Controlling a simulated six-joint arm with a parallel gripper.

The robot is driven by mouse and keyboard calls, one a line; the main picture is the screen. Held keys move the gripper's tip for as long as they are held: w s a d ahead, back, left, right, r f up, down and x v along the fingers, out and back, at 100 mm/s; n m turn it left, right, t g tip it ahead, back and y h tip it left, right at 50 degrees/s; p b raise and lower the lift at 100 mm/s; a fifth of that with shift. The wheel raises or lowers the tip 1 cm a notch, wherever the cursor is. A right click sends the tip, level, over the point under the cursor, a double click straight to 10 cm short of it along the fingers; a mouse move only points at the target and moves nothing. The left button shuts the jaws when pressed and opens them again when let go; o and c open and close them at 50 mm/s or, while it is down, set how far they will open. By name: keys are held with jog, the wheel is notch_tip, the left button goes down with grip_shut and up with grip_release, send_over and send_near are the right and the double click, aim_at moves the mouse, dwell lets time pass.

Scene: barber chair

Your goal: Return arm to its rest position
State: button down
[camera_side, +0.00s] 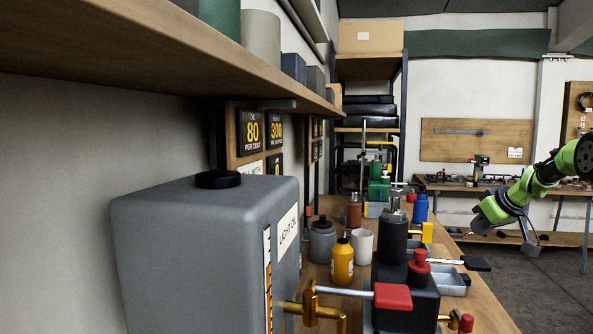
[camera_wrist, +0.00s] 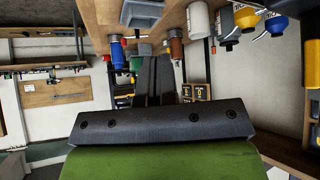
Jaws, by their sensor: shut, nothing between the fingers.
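My gripper (camera_side: 529,246) hangs at the end of my green and black arm at the right of the side view. It is in the air, clear of the workbench (camera_side: 486,308) and to the right of its edge. In the wrist view its dark fingers (camera_wrist: 153,78) lie together beyond the black mount, shut with nothing between them. No object touches my gripper.
A grey oil tank (camera_side: 200,250) with a brass tap (camera_side: 310,303) stands at the near left. A yellow bottle (camera_side: 342,262), a white cup (camera_side: 362,246) and a red-handled black device (camera_side: 408,300) crowd the bench. A second bench (camera_side: 470,187) stands behind. Open floor lies below my arm.

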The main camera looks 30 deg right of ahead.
jog(key=s+a+r+y, duration=0.15)
jog(key=a+r, duration=0.45)
jog(key=a, duration=0.6)
jog(key=s+a+r+y, duration=0.1)
jog(key=s+a+r, duration=0.35)
jog(key=a, duration=0.85)
jog(key=s+a+f+m+y, duration=0.1)
jog(key=s+a+y, duration=0.1)
jog(key=s+a, duration=1)
jog(key=s, duration=0.3)
jog(key=shift+s+g, duration=0.3)
jog(key=shift+g, duration=0.1)
jog(key=shift+f, duration=0.1)
